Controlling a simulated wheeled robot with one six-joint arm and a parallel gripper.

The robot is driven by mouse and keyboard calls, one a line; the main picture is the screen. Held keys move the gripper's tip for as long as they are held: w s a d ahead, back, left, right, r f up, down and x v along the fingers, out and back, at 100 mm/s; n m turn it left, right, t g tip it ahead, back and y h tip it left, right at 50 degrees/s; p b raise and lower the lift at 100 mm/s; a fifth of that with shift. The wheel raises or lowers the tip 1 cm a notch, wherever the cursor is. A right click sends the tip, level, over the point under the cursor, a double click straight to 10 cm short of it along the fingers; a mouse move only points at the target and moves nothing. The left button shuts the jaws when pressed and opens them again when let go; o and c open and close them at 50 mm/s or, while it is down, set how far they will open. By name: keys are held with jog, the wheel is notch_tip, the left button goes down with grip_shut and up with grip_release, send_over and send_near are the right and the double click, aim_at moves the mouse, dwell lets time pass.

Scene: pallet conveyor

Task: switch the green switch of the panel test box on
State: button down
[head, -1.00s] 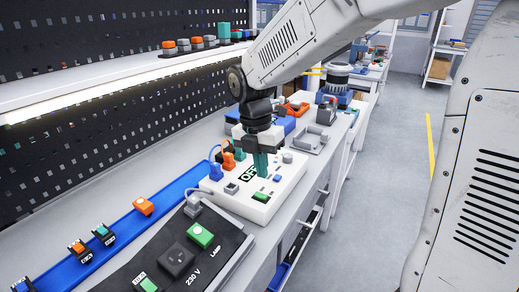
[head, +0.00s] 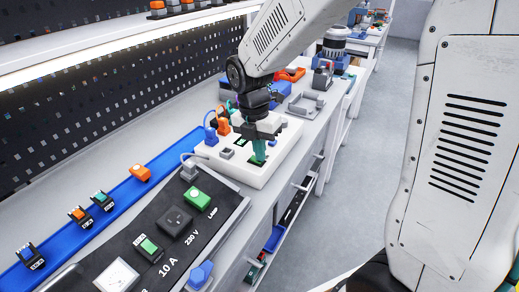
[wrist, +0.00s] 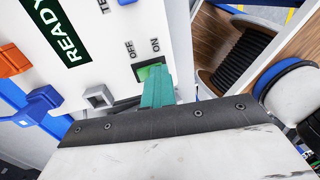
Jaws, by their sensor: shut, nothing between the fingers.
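The white panel test box (head: 246,177) stands on the bench in the head view. In the wrist view its top (wrist: 108,60) carries a dark green display (wrist: 60,30) reading READY. The green switch (wrist: 147,72) sits below the printed words OFF and ON, and its visible part is bright green. My gripper (head: 259,152) is shut and empty, pointing down at the front part of the box. In the wrist view its teal fingertips (wrist: 159,90) are at the switch and cover part of it. I cannot tell whether they touch it.
A grey square part (wrist: 98,97), a blue plug (wrist: 40,106) and an orange plug (wrist: 12,58) are on the box beside the fingers. A black 230 V panel (head: 140,215) lies nearer on the bench, with a blue rail (head: 120,192) behind it. An open drawer (head: 280,225) is below.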

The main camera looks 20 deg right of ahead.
jog(key=shift+f, duration=0.15)
jog(key=shift+w+a, duration=0.5)
jog(key=shift+w, duration=0.1)
jog(key=shift+r, duration=0.3)
notch_tip(320, 180, up, 8)
jog(key=shift+w+a+f, duration=0.25)
jog(key=shift+w+a, duration=0.05)
jog(key=shift+w, duration=0.05)
notch_tip(320, 180, up, 6)
send_over(252, 156)
jog(key=shift+s+d+r, duration=0.15)
jog(key=shift+s, duration=0.1)
